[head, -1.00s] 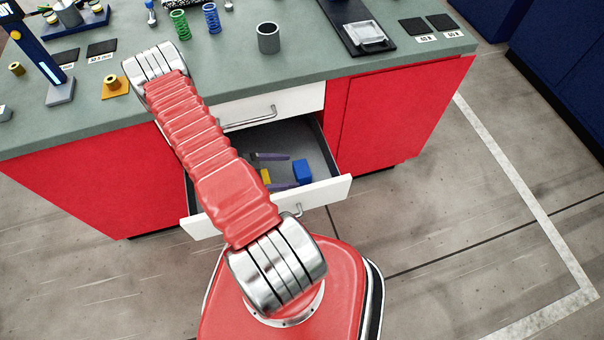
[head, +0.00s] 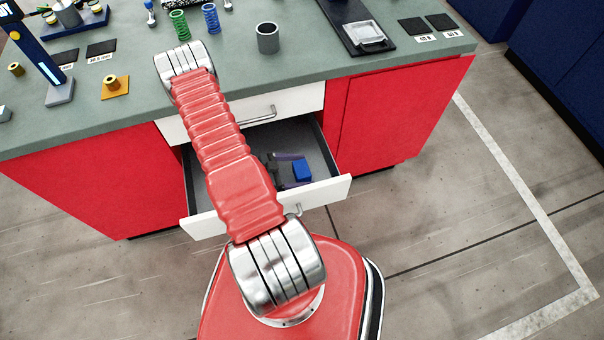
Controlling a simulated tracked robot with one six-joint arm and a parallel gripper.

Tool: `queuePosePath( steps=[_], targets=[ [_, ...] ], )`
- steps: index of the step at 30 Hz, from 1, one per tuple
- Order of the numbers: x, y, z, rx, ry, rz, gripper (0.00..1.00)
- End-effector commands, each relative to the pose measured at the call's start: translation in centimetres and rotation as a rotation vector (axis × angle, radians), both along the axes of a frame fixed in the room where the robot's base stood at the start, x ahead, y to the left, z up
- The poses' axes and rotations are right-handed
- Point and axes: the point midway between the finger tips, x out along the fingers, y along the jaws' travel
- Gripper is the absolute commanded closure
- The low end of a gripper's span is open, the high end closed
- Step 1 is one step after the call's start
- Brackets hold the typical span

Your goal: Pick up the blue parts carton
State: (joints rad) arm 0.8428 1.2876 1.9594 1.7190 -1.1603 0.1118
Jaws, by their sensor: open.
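The blue parts carton (head: 301,171) is a small blue block in the right part of the open drawer (head: 329,192). My gripper (head: 304,169) shows beside my upper arm, reaching right over the drawer. Its two slim purple-grey fingers are apart, one on the far side of the carton and one on the near side. The gripper is open. I cannot tell whether a finger touches the carton or how high the fingers are. My arm hides the left part of the drawer and my wrist.
A closed white drawer (head: 285,103) sits above the open one, under the grey-green worktop (head: 330,65). The worktop holds a grey cup (head: 268,38), springs and a black tray (head: 362,30). Red cabinet doors (head: 400,115) flank the drawers. The floor at right is clear.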

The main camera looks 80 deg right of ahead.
Motion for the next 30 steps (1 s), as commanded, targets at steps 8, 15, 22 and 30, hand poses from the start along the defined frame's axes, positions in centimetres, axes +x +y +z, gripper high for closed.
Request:
queuePosePath(
  steps=[8,15,22,30],
  targets=[
    [-0.39,-0.27,-0.2,-0.001,-0.001,0.001,0.2],
    [-0.37,-0.25,-0.18,-0.001,-0.001,0.001,0.2],
    [-0.36,-0.25,-0.18,-0.001,-0.001,0.001,0.27],
    [-0.36,-0.24,-0.18,-0.001,-0.001,0.001,0.46]
  ],
)
